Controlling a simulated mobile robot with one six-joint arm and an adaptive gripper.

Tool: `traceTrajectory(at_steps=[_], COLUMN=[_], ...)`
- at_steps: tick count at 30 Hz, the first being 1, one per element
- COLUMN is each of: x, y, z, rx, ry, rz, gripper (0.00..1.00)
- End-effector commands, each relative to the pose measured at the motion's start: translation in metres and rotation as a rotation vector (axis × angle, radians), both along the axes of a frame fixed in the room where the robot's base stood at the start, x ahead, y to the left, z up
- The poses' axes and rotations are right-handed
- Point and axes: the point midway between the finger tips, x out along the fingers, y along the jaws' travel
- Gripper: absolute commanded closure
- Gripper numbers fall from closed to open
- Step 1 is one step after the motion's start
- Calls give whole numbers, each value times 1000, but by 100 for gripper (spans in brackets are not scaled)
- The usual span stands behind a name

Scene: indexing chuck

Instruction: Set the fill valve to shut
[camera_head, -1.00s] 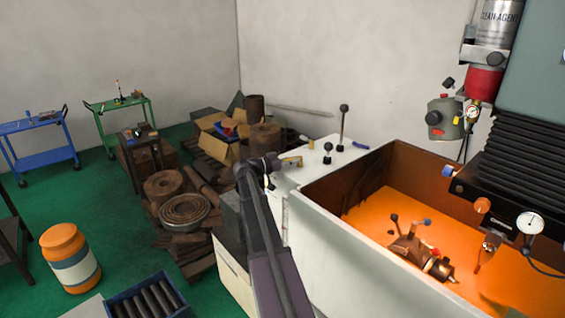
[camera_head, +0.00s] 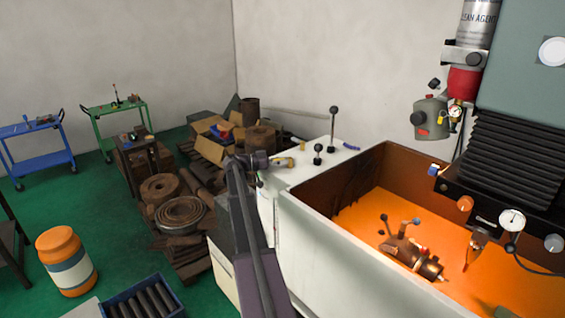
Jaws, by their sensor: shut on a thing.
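My gripper (camera_head: 271,161) is at the end of my dark arm, at the left corner of the white machine's top. It is shut on a small brass-coloured part (camera_head: 285,163), low against the surface. The fingers are small and dark here, and I cannot tell how they sit on it. I cannot make out for certain which part is the fill valve; the brass-coloured part may belong to it. Two black-knobbed levers, one tall (camera_head: 333,127) and one short (camera_head: 318,153), stand just right of the gripper.
The white tank (camera_head: 325,248) holds orange-lit fluid and a knobbed fixture (camera_head: 405,245). The machine head (camera_head: 520,80) hangs at the right. Left are stacked brown scrap (camera_head: 180,205), an orange drum (camera_head: 66,262), a crate of rods (camera_head: 145,300) and two carts. Green floor is open far left.

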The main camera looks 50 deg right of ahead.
Motion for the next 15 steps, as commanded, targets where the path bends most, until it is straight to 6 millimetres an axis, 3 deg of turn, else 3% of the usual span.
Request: traceTrajectory(at_steps=[6,7,10,15], x=[-2,-2,-4,-6], y=[-3,-4,-5,-7], z=[0,0,0,0], rx=[0,0,0,0], ry=[0,0,0,0], rz=[-3,-3,-6,-9], gripper=[100,69,39,39])
